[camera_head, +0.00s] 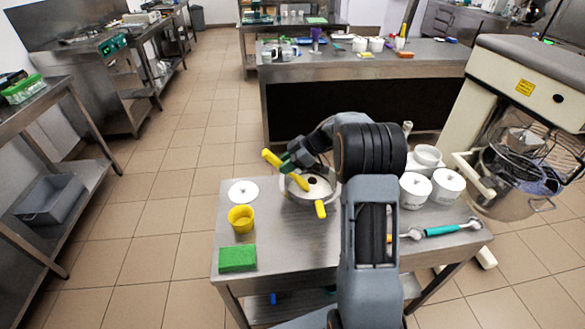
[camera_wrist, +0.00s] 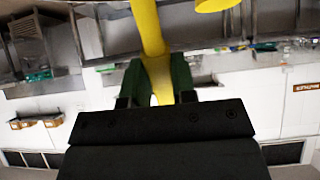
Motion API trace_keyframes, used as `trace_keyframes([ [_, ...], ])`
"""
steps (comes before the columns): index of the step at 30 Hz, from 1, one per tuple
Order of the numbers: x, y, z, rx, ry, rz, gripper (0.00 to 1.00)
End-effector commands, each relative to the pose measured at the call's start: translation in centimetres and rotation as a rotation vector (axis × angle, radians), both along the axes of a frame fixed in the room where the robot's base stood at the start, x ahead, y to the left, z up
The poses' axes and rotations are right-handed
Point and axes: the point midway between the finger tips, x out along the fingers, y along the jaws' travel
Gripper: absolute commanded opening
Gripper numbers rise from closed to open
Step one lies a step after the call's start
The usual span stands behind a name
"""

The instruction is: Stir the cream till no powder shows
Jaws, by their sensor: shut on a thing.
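My gripper (camera_head: 288,162) is shut on the yellow handle (camera_head: 271,157) of a tool above the left side of a metal pan (camera_head: 290,194). In the wrist view, the green fingers (camera_wrist: 158,78) close around the yellow handle (camera_wrist: 150,30). The tool slants down into the pan; its lower end is hard to make out. The pan stands on the steel table and has its own yellow handle (camera_head: 321,209) pointing to the front. Pale content with a dark patch (camera_head: 314,181) shows inside. I cannot tell whether powder shows.
On the same table (camera_head: 285,246) are a white disc (camera_head: 243,192), a yellow cup (camera_head: 240,218), a green sponge (camera_head: 237,259), white tubs (camera_head: 415,190) and a teal-handled tool (camera_head: 442,231). A large mixer (camera_head: 525,85) stands at the right. My arm hides the table's middle.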

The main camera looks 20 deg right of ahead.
Motion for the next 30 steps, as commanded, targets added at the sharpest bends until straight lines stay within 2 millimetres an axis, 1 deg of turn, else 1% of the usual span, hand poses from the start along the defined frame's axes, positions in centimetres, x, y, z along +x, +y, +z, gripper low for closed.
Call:
trace_keyframes([
  [1,-0.6,0.0,-0.4,-0.002,-0.002,-0.002,0.01],
  [4,-1.8,0.2,-0.5,-0.001,-0.002,-0.002,0.01],
  [6,-2.3,-0.7,-0.4,-0.002,-0.002,-0.006,0.01],
  [10,-3.1,-1.8,-0.3,-0.001,-0.001,-0.007,0.01],
  [15,-2.3,-3.7,-0.2,-0.001,-0.001,-0.004,0.01],
  [21,0.0,-4.0,-0.1,-0.001,0.000,-0.001,0.01],
  [27,1.4,-2.0,-0.3,-0.001,-0.001,0.001,0.01],
  [30,0.8,-0.9,-0.4,-0.001,-0.002,0.000,0.01],
])
